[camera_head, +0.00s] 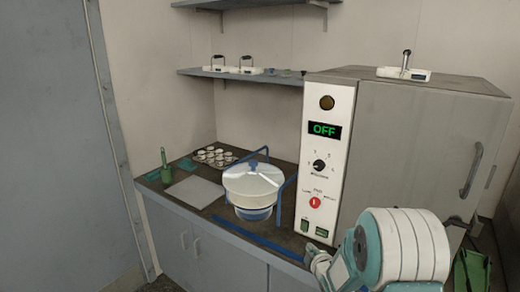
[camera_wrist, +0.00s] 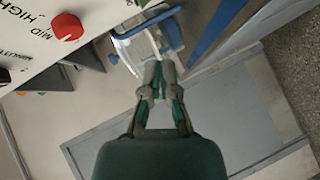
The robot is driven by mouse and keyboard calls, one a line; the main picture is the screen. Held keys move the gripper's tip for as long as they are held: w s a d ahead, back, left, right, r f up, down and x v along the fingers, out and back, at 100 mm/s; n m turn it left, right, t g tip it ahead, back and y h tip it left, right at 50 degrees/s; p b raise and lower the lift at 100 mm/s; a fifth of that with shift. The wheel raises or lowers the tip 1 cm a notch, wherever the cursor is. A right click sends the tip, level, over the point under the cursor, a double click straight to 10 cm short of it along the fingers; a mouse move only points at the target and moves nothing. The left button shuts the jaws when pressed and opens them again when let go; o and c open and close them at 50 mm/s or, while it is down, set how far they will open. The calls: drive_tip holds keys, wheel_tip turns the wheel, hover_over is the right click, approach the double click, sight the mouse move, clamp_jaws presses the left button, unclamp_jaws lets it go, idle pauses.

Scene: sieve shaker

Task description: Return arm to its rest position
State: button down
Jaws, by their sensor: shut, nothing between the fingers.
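My gripper (camera_wrist: 159,68) is shut and empty in the wrist view, with its fingertips together below the blue-framed sieve stand. The sieve shaker's control panel (camera_head: 325,165) reads OFF in green and has a black knob and a red knob. The red knob (camera_wrist: 67,27) also shows at the upper left of the wrist view, apart from my gripper.
A white sieve bowl (camera_head: 253,182) stands in a blue frame on the dark counter. A white board (camera_head: 194,192), a green bottle (camera_head: 166,172) and several small cups (camera_head: 215,156) lie to its left. A grey cabinet (camera_head: 430,140) stands at right. Shelves hang above.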

drive_tip(key=s+r+m+g+h, duration=0.2)
drive_tip(key=s+r+m+g, duration=0.2)
drive_tip(key=s+r+m, duration=0.7)
drive_tip(key=s+a+r+m+g, duration=0.1)
drive_tip(key=s+r+m+g, duration=0.1)
drive_tip(key=s, duration=1.1)
drive_tip(key=s+a+r+m+g, duration=0.1)
drive_tip(key=s+r, duration=0.4)
drive_tip(key=s, duration=0.8)
drive_tip(key=shift+s+r+m+g, duration=0.25)
drive_tip(key=shift+s+m+g, duration=0.05)
drive_tip(key=shift+m+g, duration=0.6)
drive_tip(key=shift+a, duration=0.1)
